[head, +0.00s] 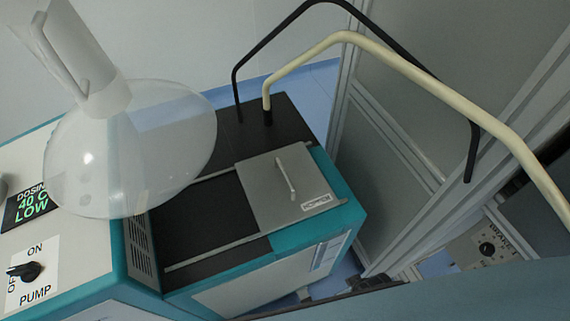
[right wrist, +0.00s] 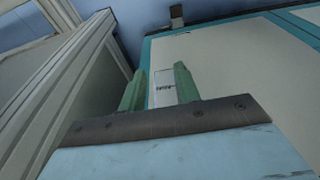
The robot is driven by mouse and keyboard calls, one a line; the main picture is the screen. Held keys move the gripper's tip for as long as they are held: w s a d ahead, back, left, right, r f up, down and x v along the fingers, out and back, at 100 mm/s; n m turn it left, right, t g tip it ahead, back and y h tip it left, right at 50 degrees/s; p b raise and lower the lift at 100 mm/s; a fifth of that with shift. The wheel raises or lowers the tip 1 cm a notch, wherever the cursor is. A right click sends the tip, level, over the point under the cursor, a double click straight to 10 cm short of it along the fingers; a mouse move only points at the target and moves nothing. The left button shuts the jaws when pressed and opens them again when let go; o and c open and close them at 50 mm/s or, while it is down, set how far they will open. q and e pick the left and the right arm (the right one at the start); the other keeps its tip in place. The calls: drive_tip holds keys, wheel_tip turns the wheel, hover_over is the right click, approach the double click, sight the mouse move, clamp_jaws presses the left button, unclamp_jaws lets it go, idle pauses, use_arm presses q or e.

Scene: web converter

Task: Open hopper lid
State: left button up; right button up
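The hopper lid (head: 262,205) is a flat grey plate with a thin upright-looking bar handle (head: 286,178) and a small label. It lies on the rails on the black top of the teal-edged hopper unit (head: 340,205), covering its right part; whatever is under it is hidden. My right gripper (right wrist: 159,80) shows in the right wrist view with its two green fingers apart and nothing between them. It faces the pale side panel (right wrist: 235,60) of a teal-edged cabinet, with a white label seen beyond the fingers. My left gripper is not in view.
A cream bent tube (head: 345,37) and a black one (head: 290,20) arch behind the lid. A grey framed wall (head: 410,110) stands at right. A pump switch (head: 27,271) is at lower left.

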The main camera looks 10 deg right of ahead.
drive_tip(key=w+a+r+t+y, duration=0.1)
drive_tip(key=w+a+r, duration=0.15)
drive_tip(key=r, duration=0.85)
drive_tip(key=w+a+r+t, duration=0.1)
drive_tip(key=w+r, duration=0.3)
drive_tip(key=r, duration=0.8)
wheel_tip(320, 180, up, 14)
drive_tip(key=f+g+y, duration=0.1)
drive_tip(key=g, duration=0.4)
hover_over(284, 171)
drive_tip(key=d, duration=0.3)
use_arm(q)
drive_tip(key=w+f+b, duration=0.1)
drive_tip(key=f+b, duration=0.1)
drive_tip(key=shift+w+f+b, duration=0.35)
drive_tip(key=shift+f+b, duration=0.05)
use_arm(e)
drive_tip(key=x, duration=0.8)
drive_tip(key=w+x, duration=0.1)
drive_tip(key=x, duration=0.3)
drive_tip(key=shift+a+f, duration=0.1)
drive_tip(key=shift+f, duration=0.1)
drive_tip(key=shift+c, duration=0.2)
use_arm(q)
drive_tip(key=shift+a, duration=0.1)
use_arm(e)
clamp_jaws()
